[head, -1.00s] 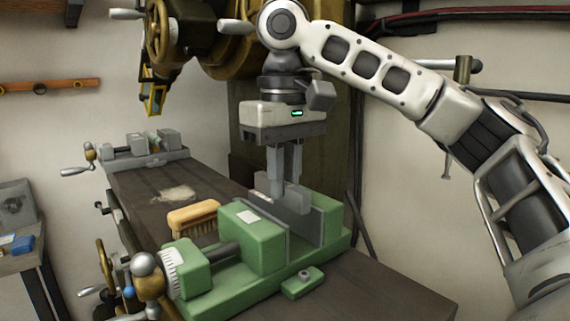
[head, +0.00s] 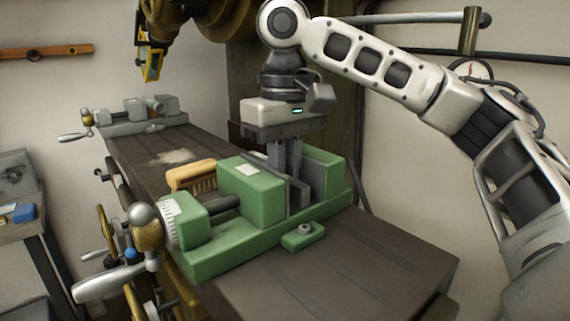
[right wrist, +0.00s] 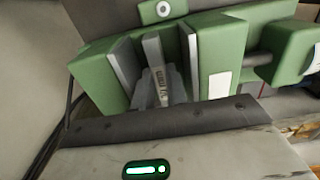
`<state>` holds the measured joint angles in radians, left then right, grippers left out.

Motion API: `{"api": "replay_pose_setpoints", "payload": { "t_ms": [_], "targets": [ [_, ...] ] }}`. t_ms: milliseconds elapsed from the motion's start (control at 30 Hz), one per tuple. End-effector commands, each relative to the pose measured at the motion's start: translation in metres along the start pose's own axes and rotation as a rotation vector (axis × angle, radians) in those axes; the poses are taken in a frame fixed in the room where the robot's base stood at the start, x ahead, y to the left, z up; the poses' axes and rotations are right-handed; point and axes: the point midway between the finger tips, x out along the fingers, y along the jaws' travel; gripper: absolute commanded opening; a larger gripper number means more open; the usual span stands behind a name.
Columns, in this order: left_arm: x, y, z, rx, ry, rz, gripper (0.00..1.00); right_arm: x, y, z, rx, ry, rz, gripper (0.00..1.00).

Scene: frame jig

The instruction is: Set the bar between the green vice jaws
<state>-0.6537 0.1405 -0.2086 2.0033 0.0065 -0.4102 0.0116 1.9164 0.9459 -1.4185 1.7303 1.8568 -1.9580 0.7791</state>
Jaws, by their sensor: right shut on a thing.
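The green vice (head: 232,252) stands on the dark machine table. Its two green jaws, each faced with a grey plate, have a gap between them. My right gripper (head: 285,165) points down over this gap and is shut on the grey bar (right wrist: 153,55). In the right wrist view the bar is between the left jaw plate (right wrist: 122,62) and the right jaw plate (right wrist: 190,60), with visible space on both sides. The bar's underside is hidden, so I cannot tell whether it touches the vice floor. My left gripper is not in view.
A wooden brush (head: 192,177) lies behind the vice. A small grey vice (head: 140,117) stands at the table's far end. A green clamp block (head: 303,236) sits at the vice's front. The table's right part (head: 370,265) is clear.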

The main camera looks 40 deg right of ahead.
Motion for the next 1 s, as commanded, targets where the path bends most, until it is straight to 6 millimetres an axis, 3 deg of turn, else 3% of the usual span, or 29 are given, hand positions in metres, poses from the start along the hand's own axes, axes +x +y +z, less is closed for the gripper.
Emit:
{"api": "replay_pose_setpoints", "payload": {
  "t_ms": [233, 267, 333, 567, 900, 1000],
  "targets": [
    [-0.001, 0.001, 0.001, 0.0, -0.002, 0.001, 0.0, -0.001, 0.0, 0.0, 0.0, 0.002, -0.001, 0.0],
    [-0.001, 0.001, 0.001, 0.0, -0.003, 0.001, 0.0, -0.001, 0.0, 0.0, 0.0, 0.002, -0.001, 0.2],
    [-0.001, 0.001, 0.002, 0.0, -0.003, 0.001, 0.0, -0.001, 0.0, 0.0, 0.0, 0.002, -0.001, 0.39],
    [-0.001, 0.0, 0.003, 0.001, -0.008, 0.001, 0.0, -0.001, 0.001, 0.0, 0.002, -0.001, 0.001, 0.4],
    [-0.022, 0.001, -0.022, 0.001, -0.014, 0.0, 0.0, -0.032, 0.001, 0.0, 0.003, 0.002, 0.001, 0.4],
    [-0.02, 0.001, -0.022, 0.001, -0.005, 0.0, 0.0, -0.037, 0.001, -0.001, 0.005, 0.007, 0.001, 0.4]
  ]
}}
